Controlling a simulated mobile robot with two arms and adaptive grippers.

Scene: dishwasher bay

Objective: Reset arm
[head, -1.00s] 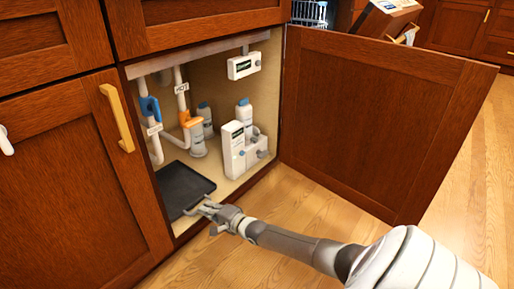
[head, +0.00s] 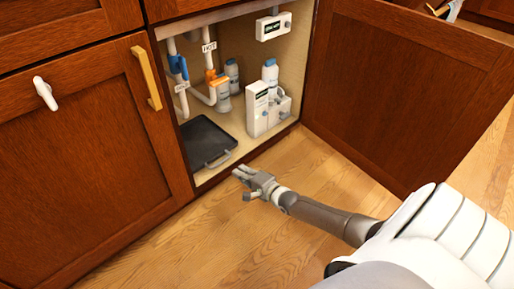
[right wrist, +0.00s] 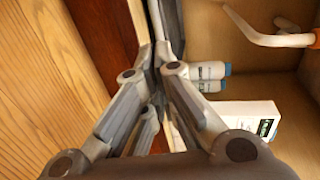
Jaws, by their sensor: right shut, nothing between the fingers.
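My right gripper (head: 240,178) is out in front of the open under-sink cabinet, above the wooden floor. It is shut and empty, and apart from the dark tray (head: 204,138) on the cabinet floor. The tray has a grey handle (head: 218,160) at its front edge, facing the opening. In the right wrist view, the fingers of the right gripper (right wrist: 156,72) come together with nothing held between them. My left gripper is in neither view.
The open cabinet door (head: 400,95) stands to the right, near my right arm. White bottles (head: 270,76) and a white box (head: 257,110) stand inside, beside pipes (head: 207,60). A closed door with a yellow handle (head: 146,78) is left. The floor (head: 290,240) in front is clear.

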